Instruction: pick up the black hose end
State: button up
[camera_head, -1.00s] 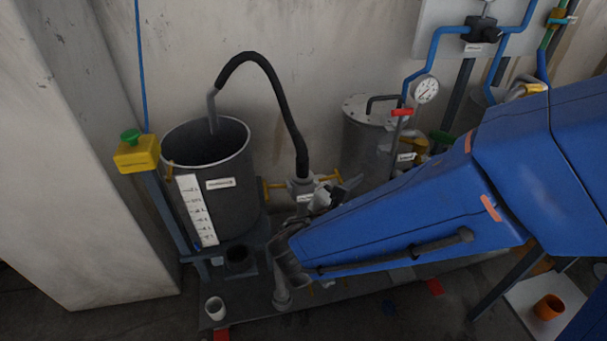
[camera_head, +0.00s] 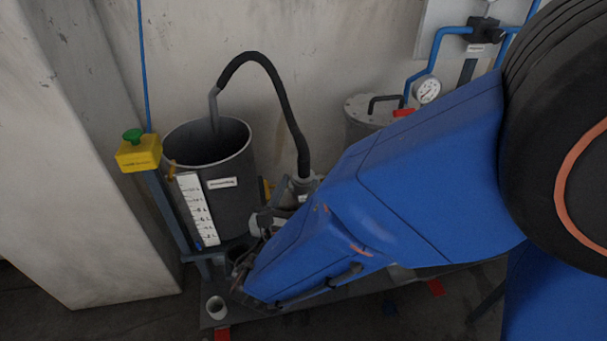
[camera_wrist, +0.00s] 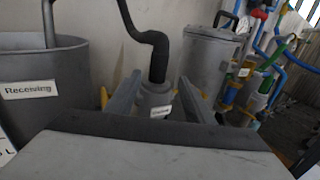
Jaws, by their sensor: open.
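The black hose (camera_head: 275,90) arches from a grey pipe (camera_head: 214,106) in the receiving vessel (camera_head: 228,200) down to a grey labelled fitting (camera_head: 304,185). In the wrist view the black hose end (camera_wrist: 158,68) meets the top of that fitting (camera_wrist: 155,98), in the middle of the picture. My gripper (camera_wrist: 159,82) is open, its two grey fingers to the left and right of the fitting as seen there. I cannot tell how far short of it the fingertips stop. In the head view my blue arm hides much of the gripper and the fitting's lower part.
The vessel, marked "Receiving" (camera_wrist: 30,90), stands close on the left. A lidded grey tank (camera_wrist: 208,60) stands behind right, with valves and blue pipes beyond.

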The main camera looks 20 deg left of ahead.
aim_at(304, 172)
jog(key=w, duration=0.5)
jog(key=shift+w+a, duration=0.2)
jog(key=shift+w, duration=0.2)
jog(key=shift+w+a, duration=0.25)
jog(key=shift+w, duration=1.2)
jog(key=shift+w+a, duration=0.2)
jog(key=shift+w, duration=1.25)
grip_shut()
